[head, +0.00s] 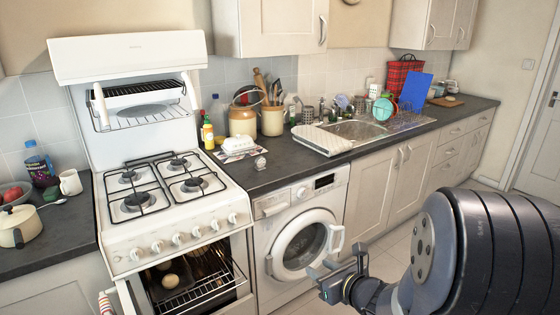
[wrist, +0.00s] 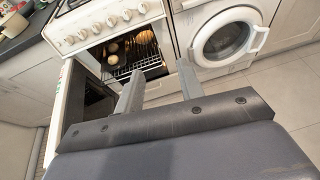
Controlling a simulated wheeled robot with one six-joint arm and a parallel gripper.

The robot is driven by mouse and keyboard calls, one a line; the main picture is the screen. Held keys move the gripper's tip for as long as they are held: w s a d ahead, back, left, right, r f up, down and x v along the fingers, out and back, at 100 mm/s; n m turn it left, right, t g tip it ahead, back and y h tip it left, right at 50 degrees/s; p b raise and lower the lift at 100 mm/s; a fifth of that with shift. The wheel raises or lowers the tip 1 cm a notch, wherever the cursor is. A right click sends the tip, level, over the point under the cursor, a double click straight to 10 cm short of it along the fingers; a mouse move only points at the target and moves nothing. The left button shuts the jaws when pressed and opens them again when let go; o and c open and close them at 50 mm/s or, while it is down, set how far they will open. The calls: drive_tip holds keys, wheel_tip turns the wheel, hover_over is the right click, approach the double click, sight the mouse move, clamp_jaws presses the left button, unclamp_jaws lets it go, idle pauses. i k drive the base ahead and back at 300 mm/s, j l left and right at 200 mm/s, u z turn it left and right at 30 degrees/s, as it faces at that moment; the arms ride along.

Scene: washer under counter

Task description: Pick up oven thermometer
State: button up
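I cannot clearly make out an oven thermometer. A small silvery object (head: 260,163) on the counter near its front edge, above the washer, is too small to name surely. The oven (head: 190,285) is open, with a wire rack and a pale round item (head: 170,280) inside; the wrist view also shows several round items (wrist: 113,48) in it. My gripper (head: 343,278) is in front of the washer, to the right of the oven and apart from everything. In the wrist view its two fingers (wrist: 160,92) stand apart with nothing between them.
The oven door (wrist: 88,100) stands open into the floor space. The white washer (head: 300,235) has its round door on the front. The tiled floor (wrist: 245,95) is clear.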

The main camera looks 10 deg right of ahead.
sight(260, 162)
drive_tip(key=i+l+u, duration=0.1)
drive_tip(key=i+l, duration=0.25)
drive_tip(key=i, duration=0.15)
drive_tip(key=i+l+u, duration=0.1)
drive_tip(key=i+l, duration=0.3)
drive_tip(key=i+j, duration=0.15)
drive_tip(key=i, duration=0.4)
drive_tip(key=i+j, duration=0.2)
drive_tip(key=i, duration=0.35)
drive_tip(key=u, duration=0.05)
